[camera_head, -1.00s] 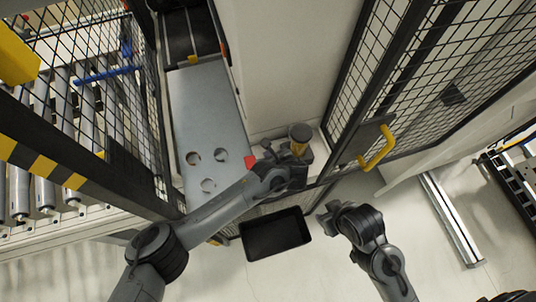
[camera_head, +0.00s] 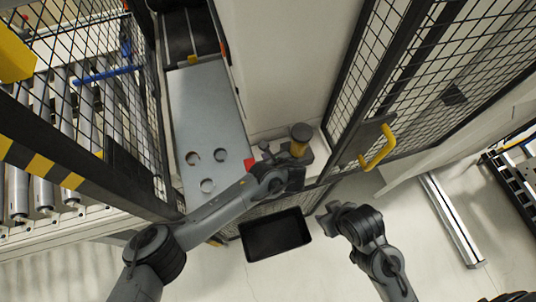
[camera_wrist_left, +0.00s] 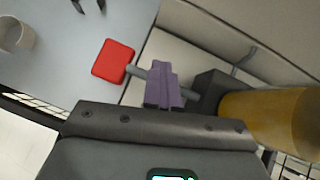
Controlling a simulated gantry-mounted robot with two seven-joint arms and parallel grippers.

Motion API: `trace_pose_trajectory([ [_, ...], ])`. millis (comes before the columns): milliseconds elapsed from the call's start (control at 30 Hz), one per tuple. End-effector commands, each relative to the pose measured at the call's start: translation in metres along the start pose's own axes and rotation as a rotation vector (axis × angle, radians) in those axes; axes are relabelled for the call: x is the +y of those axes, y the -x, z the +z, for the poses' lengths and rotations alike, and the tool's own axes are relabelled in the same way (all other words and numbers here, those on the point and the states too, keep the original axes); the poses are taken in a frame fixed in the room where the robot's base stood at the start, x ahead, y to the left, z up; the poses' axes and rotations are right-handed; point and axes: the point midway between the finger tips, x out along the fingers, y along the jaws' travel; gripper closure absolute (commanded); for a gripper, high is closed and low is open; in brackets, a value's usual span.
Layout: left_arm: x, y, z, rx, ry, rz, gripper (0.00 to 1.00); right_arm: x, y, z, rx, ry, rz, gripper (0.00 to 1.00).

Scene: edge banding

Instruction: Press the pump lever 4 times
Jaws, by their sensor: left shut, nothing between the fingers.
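The pump (camera_head: 299,148) has a yellow cylinder with a dark cap and stands at the right of the grey table. In the left wrist view its yellow cylinder (camera_wrist_left: 270,118) fills the right side. A grey rod (camera_wrist_left: 137,70), which looks like the pump lever, runs between a red pad (camera_wrist_left: 113,61) and a dark block. My left gripper (camera_wrist_left: 162,86) is shut and empty, its purple-tinted fingers over the rod. Whether they touch it cannot be told. In the head view my left arm partly hides the lever area. My right gripper (camera_head: 338,214) is away from the pump; its fingers are unclear.
A black tray (camera_head: 274,235) lies below the pump in the picture. A mesh fence with a yellow handle (camera_head: 377,150) stands to the right, and a roller conveyor (camera_head: 45,150) behind mesh stands left.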

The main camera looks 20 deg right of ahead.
Motion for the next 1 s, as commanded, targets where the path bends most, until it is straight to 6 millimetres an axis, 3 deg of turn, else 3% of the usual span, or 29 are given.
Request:
trace_pose_trajectory([
  [1000, -0.0014, 0.0032, 0.0016, 0.001, -0.002, 0.002, 1.0, 0.0022, 0.003, -0.0004, -0.001, 0.009, 0.007, 0.57],
])
